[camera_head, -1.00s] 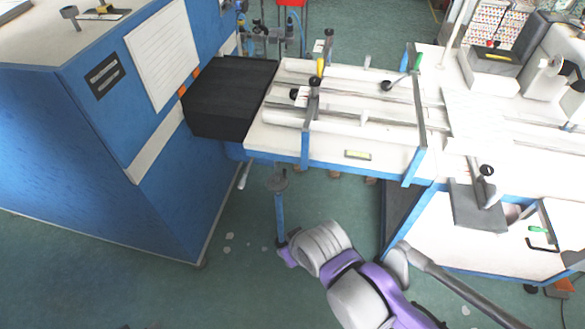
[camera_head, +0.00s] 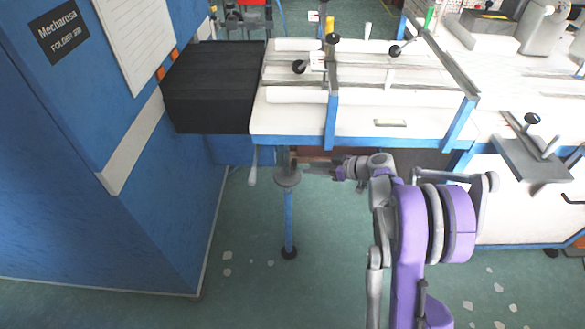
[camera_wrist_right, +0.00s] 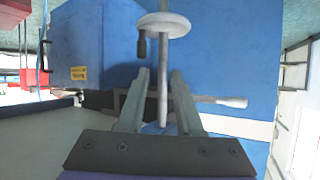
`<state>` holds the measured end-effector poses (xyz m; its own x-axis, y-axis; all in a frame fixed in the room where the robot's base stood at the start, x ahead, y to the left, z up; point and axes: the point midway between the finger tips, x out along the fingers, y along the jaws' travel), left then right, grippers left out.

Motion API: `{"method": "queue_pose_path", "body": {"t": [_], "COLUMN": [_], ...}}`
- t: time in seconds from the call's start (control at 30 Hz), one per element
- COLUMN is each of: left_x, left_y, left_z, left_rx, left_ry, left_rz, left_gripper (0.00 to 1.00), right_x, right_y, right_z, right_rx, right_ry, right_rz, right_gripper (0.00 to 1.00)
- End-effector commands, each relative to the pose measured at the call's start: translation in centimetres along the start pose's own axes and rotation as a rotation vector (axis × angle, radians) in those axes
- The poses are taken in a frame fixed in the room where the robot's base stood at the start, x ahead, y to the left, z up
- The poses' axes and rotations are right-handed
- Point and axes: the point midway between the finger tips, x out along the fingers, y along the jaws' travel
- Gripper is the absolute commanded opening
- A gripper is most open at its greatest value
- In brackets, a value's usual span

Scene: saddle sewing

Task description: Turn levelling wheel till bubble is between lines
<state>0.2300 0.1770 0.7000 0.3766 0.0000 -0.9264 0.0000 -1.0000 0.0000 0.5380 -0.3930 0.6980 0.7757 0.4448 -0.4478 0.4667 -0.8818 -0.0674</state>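The levelling wheel (camera_head: 288,178) is a grey disc with a spindle on top of a blue support leg, under the front left corner of the white table (camera_head: 290,122). A small spirit level (camera_head: 390,123) lies at the table's front edge; its bubble and lines are too small to read. My right gripper (camera_head: 308,166) reaches in from the right, close to the wheel. In the right wrist view the fingers (camera_wrist_right: 160,76) are apart, with the thin spindle visible between them. The wheel disc (camera_wrist_right: 163,25) lies beyond the fingertips. I cannot tell whether they touch it. My left gripper is out of view.
A blue cabinet (camera_head: 110,190) stands at the left, with a black box (camera_head: 210,95) between it and the table. Open green floor (camera_head: 270,285) lies in front. A second white table part (camera_head: 500,205) is at the right.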

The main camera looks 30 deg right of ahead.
Motion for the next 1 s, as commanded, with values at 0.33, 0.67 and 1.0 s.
{"method": "queue_pose_path", "body": {"t": [0.33, 0.67, 1.0], "left_x": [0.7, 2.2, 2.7], "left_y": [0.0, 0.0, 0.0], "left_z": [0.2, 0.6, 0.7], "left_rx": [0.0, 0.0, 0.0], "left_ry": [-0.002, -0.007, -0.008], "left_rz": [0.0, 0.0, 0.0], "left_gripper": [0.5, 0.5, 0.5], "right_x": [1.2, 7.4, 10.2], "right_y": [3.1, 3.2, 3.3], "right_z": [0.8, 0.4, 0.1], "right_rx": [-0.056, -0.055, -0.055], "right_ry": [0.074, 0.072, 0.072], "right_rz": [0.024, 0.022, 0.025], "right_gripper": [0.34, 0.34, 0.34]}}
